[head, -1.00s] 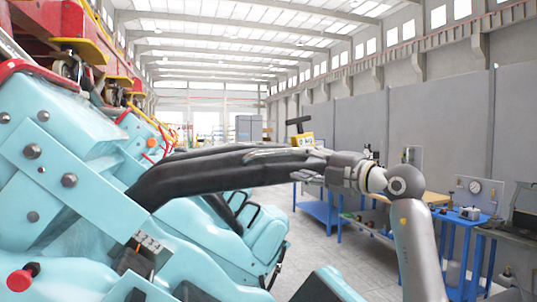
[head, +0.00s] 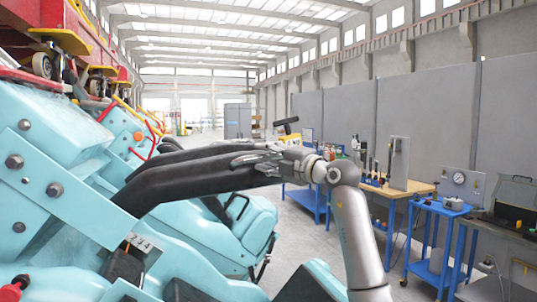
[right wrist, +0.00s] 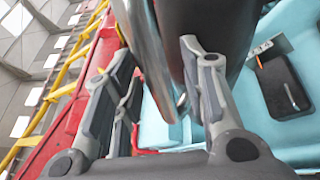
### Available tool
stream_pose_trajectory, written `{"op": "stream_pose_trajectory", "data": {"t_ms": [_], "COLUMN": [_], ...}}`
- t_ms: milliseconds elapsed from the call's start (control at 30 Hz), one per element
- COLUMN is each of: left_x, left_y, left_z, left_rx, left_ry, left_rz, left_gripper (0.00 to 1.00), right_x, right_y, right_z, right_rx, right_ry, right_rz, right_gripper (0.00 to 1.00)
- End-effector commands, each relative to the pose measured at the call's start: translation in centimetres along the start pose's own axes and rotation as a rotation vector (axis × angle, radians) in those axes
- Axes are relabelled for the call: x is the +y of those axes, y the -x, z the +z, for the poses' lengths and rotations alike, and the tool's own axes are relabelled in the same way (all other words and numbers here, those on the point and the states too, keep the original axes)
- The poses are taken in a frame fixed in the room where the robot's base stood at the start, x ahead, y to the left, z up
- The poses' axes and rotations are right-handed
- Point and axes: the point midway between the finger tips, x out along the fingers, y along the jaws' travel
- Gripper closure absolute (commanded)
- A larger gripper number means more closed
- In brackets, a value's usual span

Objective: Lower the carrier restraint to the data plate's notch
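The carrier restraint (head: 175,184) is a thick black padded bar slanting up and right from the teal train car; its far end lies near my right gripper. My right gripper (head: 258,158) is at that end in the head view. In the right wrist view its two grey fingers (right wrist: 155,60) stand apart, with the black restraint (right wrist: 218,22) and a grey metal bar (right wrist: 147,45) between or behind them; contact is unclear. The small grey data plate (head: 142,246) sits below the restraint's base; a small plate also shows in the wrist view (right wrist: 262,48). My left gripper is not in view.
The teal seat (head: 235,232) stands beyond the restraint. A red knob (head: 12,290) is at lower left. A blue cart (head: 440,240) and a workbench (head: 405,187) with tools stand to the right. Open floor (head: 300,240) lies between.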

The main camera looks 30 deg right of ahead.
Motion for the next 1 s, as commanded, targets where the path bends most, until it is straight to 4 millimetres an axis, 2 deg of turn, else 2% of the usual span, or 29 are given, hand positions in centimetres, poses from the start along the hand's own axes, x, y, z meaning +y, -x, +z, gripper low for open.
{"op": "stream_pose_trajectory", "data": {"t_ms": [167, 500, 833, 1000], "left_x": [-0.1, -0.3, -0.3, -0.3], "left_y": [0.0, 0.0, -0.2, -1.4], "left_z": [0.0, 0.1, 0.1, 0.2], "left_rx": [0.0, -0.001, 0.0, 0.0], "left_ry": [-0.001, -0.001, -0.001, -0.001], "left_rz": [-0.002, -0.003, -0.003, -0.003], "left_gripper": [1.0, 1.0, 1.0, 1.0], "right_x": [-0.1, -0.1, -0.4, -2.0], "right_y": [0.0, 0.0, 0.0, 0.3], "right_z": [0.0, 0.0, 0.0, 0.3], "right_rx": [0.0, 0.0, 0.0, -0.003], "right_ry": [0.0, 0.0, -0.004, -0.03], "right_rz": [0.0, -0.001, -0.001, 0.006], "right_gripper": [0.61, 1.0, 1.0, 1.0]}}
